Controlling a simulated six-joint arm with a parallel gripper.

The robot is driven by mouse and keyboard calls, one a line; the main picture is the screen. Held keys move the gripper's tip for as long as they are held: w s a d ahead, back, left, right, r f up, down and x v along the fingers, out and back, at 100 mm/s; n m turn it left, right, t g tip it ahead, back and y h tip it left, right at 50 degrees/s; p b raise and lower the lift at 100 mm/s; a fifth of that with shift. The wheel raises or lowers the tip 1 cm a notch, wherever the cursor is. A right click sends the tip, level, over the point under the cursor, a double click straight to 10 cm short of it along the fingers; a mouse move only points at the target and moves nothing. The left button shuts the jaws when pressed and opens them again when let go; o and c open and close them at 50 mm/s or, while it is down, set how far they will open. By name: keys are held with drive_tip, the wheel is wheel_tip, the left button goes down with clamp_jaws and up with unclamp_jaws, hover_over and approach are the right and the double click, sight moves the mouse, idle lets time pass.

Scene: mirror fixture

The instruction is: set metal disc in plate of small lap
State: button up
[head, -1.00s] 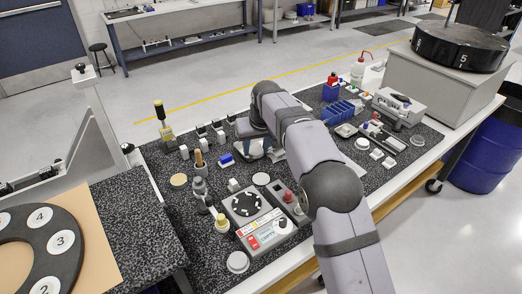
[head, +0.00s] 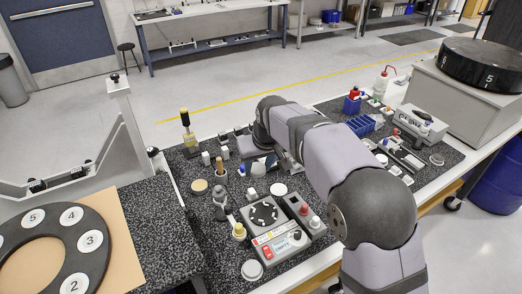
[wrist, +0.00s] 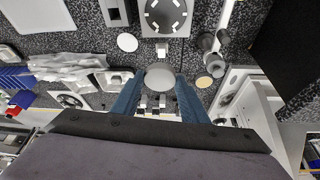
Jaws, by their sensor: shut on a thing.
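My gripper (wrist: 160,82) has two blue fingers, shut on a grey round metal disc (wrist: 160,76), in the wrist view. The disc is held flat between the fingertips, above the speckled bench top. The small lap (head: 280,236) stands at the near part of the bench in the head view. Its round dark plate (head: 264,213) carries pale spots near its rim. The plate also shows at the top of the wrist view (wrist: 165,14), apart from the disc. In the head view my arm largely hides the gripper, and I cannot make out the disc there.
A pale disc (wrist: 128,42) and a small white block (wrist: 162,51) lie between gripper and lap. A tan disc (wrist: 204,82) and a grey stand (head: 221,205) are beside. A tall yellow-handled tool (head: 188,132) stands at the bench's far left. A white disc (head: 252,270) lies in front.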

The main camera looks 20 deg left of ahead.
drive_tip(key=shift+m, duration=0.4)
drive_tip(key=s+d+f, duration=0.1)
drive_tip(key=s+f, duration=0.1)
drive_tip(key=s+d+f, duration=0.1)
drive_tip(key=f, duration=0.2)
drive_tip(key=s+d+f, duration=0.2)
drive_tip(key=f, duration=0.1)
drive_tip(key=shift+s+f, duration=0.25)
drive_tip(key=shift+s, duration=0.05)
drive_tip(key=shift+f, duration=0.35)
drive_tip(key=shift+w+a+r+m+h, duration=0.35)
drive_tip(key=shift+w+a+m, duration=0.2)
drive_tip(key=shift+w, duration=0.25)
drive_tip(key=shift+f, duration=0.15)
drive_tip(key=shift+f+b, duration=1.35)
drive_tip(key=shift+f, duration=0.45)
drive_tip(key=shift+f+b, duration=0.5)
drive_tip(key=shift+f, duration=0.15)
drive_tip(key=o, duration=1.6)
